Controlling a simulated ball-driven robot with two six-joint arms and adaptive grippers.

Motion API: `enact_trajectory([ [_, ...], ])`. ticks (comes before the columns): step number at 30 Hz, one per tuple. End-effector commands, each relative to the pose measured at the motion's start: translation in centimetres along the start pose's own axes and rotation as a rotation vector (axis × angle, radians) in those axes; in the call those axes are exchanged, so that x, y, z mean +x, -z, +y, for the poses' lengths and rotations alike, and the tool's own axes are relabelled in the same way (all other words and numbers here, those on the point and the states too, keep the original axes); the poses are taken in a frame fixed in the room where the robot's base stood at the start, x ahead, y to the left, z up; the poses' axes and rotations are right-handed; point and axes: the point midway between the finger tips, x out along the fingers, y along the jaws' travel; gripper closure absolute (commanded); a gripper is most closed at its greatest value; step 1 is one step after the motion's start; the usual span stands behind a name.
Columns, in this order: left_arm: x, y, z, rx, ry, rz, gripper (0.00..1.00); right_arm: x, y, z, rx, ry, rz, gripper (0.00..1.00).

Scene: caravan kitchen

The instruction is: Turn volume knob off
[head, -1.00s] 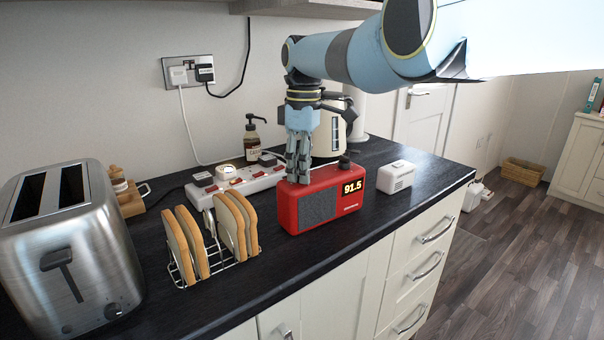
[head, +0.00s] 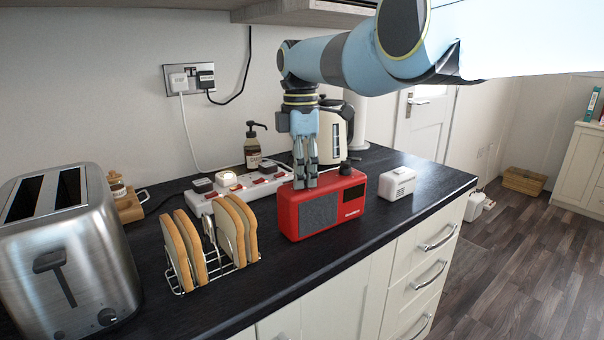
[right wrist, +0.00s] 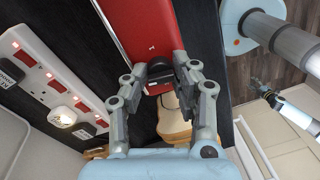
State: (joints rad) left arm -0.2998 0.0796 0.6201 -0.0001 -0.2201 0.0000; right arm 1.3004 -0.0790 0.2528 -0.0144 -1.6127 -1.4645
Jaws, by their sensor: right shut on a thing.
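The red radio (head: 333,204) stands on the dark worktop, and its display (head: 354,193) is dark. A black knob (head: 346,168) sits on its top at the right. My right gripper (head: 306,184) points down at the left part of the radio's top. In the right wrist view my right gripper (right wrist: 160,80) is shut on a dark knob (right wrist: 160,72) of the red radio (right wrist: 146,25). In the head view the fingers hide this knob. My left gripper (right wrist: 264,93) seems to show, small, at the right of the wrist view; its jaws are unclear.
A toast rack with bread slices (head: 236,231) stands left of the radio, and a steel toaster (head: 70,250) farther left. The power strip (head: 237,190) and kettle (head: 333,130) are behind. A small white box (head: 397,184) stands to the right, near the worktop's edge.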

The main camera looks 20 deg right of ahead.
Motion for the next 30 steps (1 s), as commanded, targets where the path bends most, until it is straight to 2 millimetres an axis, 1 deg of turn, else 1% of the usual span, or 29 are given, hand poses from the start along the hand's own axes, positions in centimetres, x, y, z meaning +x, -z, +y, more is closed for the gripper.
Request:
enact_trajectory([
  [13,0.0,0.0,0.0,0.000,0.000,0.000,0.60,0.0,0.0,0.0,-0.008,0.001,0.000,1.00],
  [14,0.0,0.0,0.0,0.000,0.000,0.000,0.60,0.0,0.0,0.0,-0.008,0.001,-0.001,0.70],
  [18,0.0,0.0,0.0,0.000,0.000,0.000,0.60,0.0,0.0,0.0,-0.007,0.001,-0.001,0.51],
  [19,0.0,0.0,0.0,0.000,0.000,0.000,0.60,0.0,0.0,0.0,-0.007,0.001,-0.001,0.50],
  [26,0.0,-0.1,-0.2,0.001,0.002,-0.001,0.60,0.0,0.0,0.0,-0.007,0.000,-0.001,0.50],
  [28,0.0,-0.2,-0.2,0.001,0.003,-0.002,0.60,-0.3,0.0,0.1,-0.007,-0.002,0.000,0.50],
  [30,0.0,-0.1,-0.2,0.001,0.002,-0.001,0.60,-1.1,0.0,0.1,-0.007,-0.003,0.000,0.50],
])
